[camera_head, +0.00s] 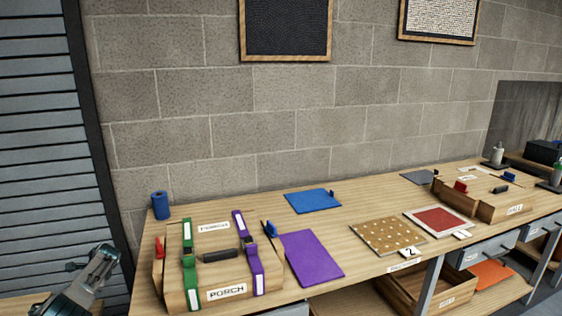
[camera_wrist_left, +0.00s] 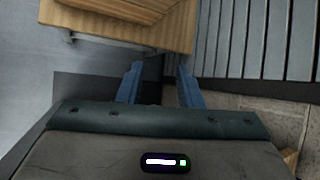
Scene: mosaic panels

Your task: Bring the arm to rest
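My left arm (camera_head: 88,282) comes in at the lower left of the head view, left of the workbench and apart from it. In the left wrist view the two blue-grey fingers of my left gripper (camera_wrist_left: 159,84) stand apart with nothing between them. My right arm and gripper are in neither view.
The wooden workbench (camera_head: 364,208) runs along a block wall. At its near left end is a wooden PORCH box (camera_head: 228,293) with green and purple straps. A purple sheet (camera_head: 310,258), a blue sheet (camera_head: 312,201) and a dotted panel (camera_head: 385,237) lie flat. A slatted shutter (camera_head: 40,150) stands left.

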